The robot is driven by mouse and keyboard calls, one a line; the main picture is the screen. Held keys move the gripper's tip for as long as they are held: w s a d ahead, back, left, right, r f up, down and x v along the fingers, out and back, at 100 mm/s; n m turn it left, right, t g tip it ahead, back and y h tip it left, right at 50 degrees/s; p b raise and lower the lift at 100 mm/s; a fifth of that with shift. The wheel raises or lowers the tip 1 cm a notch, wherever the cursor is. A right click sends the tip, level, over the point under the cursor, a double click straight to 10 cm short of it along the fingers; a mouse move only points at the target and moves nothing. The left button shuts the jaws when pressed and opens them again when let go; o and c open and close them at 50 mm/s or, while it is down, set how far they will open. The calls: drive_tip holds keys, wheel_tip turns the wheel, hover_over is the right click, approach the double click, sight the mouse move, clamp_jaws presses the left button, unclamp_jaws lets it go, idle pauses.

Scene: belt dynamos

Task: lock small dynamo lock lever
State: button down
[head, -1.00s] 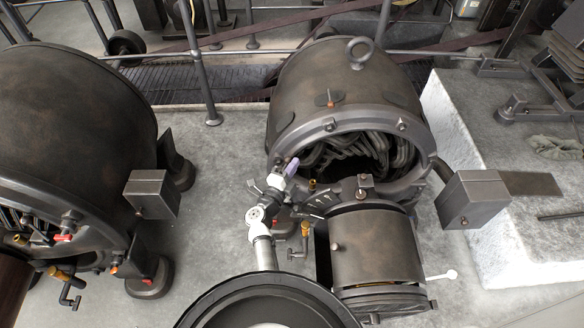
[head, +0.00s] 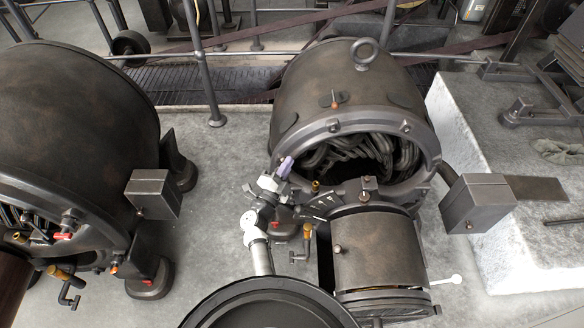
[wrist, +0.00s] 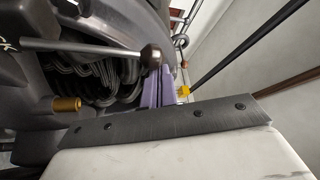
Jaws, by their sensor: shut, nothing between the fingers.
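The small dynamo (head: 310,85) stands right of centre in the head view, with its coils showing in the open front. In the wrist view the lock lever (wrist: 85,45) is a metal rod with a dark ball knob. It reaches from a dark plate lettered "CK" (wrist: 10,45) at the upper left. My gripper (wrist: 160,82) has purple fingers, shut and empty. Their tips are close to the knob; I cannot tell whether they touch. In the head view my gripper (head: 286,166) is at the left edge of the dynamo's front ring; the lever is not clear there.
A larger dynamo (head: 75,120) stands at the left. A brass fitting (wrist: 66,104) is left of my fingers in the wrist view. A dark box (head: 478,203) and a pale block (head: 495,240) are right of the small dynamo.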

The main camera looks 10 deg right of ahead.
drive_tip(key=w+a+f+n+t+y+b, duration=0.1)
drive_tip(key=a+n+t+y+b, duration=0.1)
drive_tip(key=a+n+t+b, duration=0.45)
drive_tip(key=s+a+f+n+g+p, duration=0.1)
drive_tip(key=s+a+f+n+g, duration=0.1)
drive_tip(key=s, duration=0.3)
drive_tip(key=shift+s+a+f+p, duration=0.35)
drive_tip(key=shift+a+f, duration=0.2)
drive_tip(key=shift+a, duration=0.1)
